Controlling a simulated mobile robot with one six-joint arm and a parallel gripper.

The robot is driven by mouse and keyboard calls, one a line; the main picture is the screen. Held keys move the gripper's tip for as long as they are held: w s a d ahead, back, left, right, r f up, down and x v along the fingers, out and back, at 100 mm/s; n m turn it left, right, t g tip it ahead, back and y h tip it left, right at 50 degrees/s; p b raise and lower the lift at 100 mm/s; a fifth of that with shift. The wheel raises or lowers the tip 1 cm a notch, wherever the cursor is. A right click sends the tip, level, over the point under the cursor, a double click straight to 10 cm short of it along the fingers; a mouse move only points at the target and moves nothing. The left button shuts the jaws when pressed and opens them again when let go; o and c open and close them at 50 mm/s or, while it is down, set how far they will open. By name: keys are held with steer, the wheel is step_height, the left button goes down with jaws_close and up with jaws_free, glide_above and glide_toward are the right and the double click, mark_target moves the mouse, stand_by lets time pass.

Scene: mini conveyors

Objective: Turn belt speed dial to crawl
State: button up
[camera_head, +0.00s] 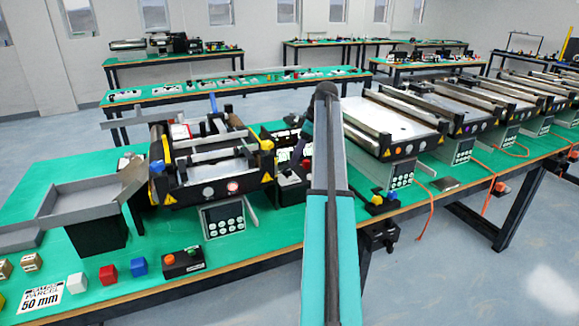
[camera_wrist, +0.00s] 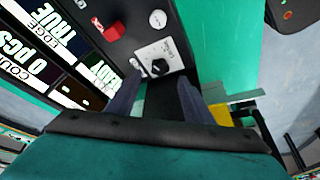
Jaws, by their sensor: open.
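The belt speed dial, a black knob (camera_wrist: 160,67), sits on a white plate (camera_wrist: 150,51) on a dark control box (camera_wrist: 186,50) in the wrist view. My gripper (camera_wrist: 160,82) is open, with its two dark fingers on either side of the dial's lower part. I cannot tell whether either finger touches the knob. In the head view my gripper (camera_head: 300,150) is mostly hidden behind my arm, above the dark control box (camera_head: 290,188). The dial itself is hidden there. The dial's pointer setting cannot be read.
In the head view a mini conveyor (camera_head: 215,180) stands left of my arm and another (camera_head: 395,125) right. Green table (camera_head: 220,262) shows in front.

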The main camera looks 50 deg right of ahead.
mark_target(288, 170)
steer(key=shift+x, duration=2.95)
steer(key=shift+r, duration=0.1)
steer(key=c, duration=1)
